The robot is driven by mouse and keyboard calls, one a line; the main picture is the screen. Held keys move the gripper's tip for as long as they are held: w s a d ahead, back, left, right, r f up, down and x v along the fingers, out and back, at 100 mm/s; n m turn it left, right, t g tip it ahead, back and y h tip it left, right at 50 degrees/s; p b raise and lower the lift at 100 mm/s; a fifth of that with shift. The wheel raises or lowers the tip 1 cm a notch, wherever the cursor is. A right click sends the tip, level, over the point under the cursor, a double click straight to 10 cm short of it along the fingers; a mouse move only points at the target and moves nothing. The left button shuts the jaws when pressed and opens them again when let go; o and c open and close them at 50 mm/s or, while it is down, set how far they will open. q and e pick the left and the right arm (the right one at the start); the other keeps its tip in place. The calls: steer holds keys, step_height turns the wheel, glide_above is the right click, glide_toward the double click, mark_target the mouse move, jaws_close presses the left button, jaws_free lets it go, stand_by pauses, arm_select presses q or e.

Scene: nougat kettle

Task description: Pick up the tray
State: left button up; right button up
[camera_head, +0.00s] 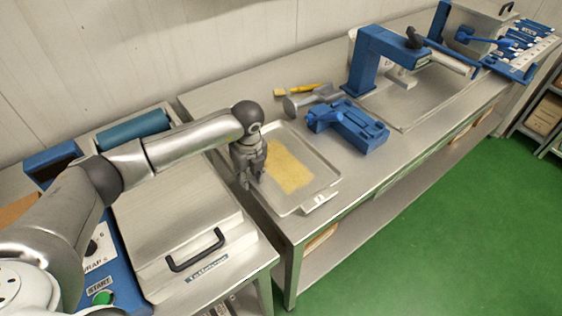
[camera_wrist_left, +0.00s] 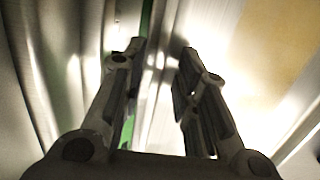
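The tray (camera_head: 322,174) is a shallow metal tray with a yellowish slab (camera_head: 288,171) in it, lying on the steel table near its front left end. My left gripper (camera_head: 252,186) points down at the tray's left edge. In the left wrist view the two fingers (camera_wrist_left: 160,62) stand apart, with a bright rim strip, seemingly the tray's, showing between them. They are not closed on it. The yellow slab (camera_wrist_left: 285,40) shows at upper right there. My right gripper is in neither view.
A blue device (camera_head: 350,125), a grey scoop (camera_head: 310,100) and a yellow-handled brush (camera_head: 297,90) lie behind the tray. A blue press (camera_head: 375,55) stands further right. A lidded metal machine with a black handle (camera_head: 196,250) is at front left. Green floor (camera_head: 450,220) is clear.

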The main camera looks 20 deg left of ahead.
arm_select(q)
steer(key=shift+c, duration=0.4)
jaws_close()
steer(key=shift+r, duration=0.15)
steer(key=shift+w+r+b, duration=0.15)
steer(key=shift+r+b, duration=0.55)
steer(key=shift+r, duration=0.1)
steer(key=s+r+b, duration=0.1)
steer(key=s+r, duration=0.2)
steer(key=s, duration=0.1)
steer(key=s+r+b, duration=0.1)
steer(key=s+r, duration=0.3)
steer(key=s+d+r+b, duration=0.1)
steer(key=s+r+b, duration=0.1)
steer(key=s+r, duration=0.1)
steer(key=shift+s+d+r, duration=0.1)
steer(key=shift+s+r, duration=0.2)
steer(key=shift+s, duration=0.4)
steer(key=shift+s+d+r, duration=0.1)
steer(key=shift+s+r, duration=0.1)
steer(key=shift+s, duration=0.25)
steer(key=shift+s+r, duration=0.15)
steer(key=shift+s, duration=0.3)
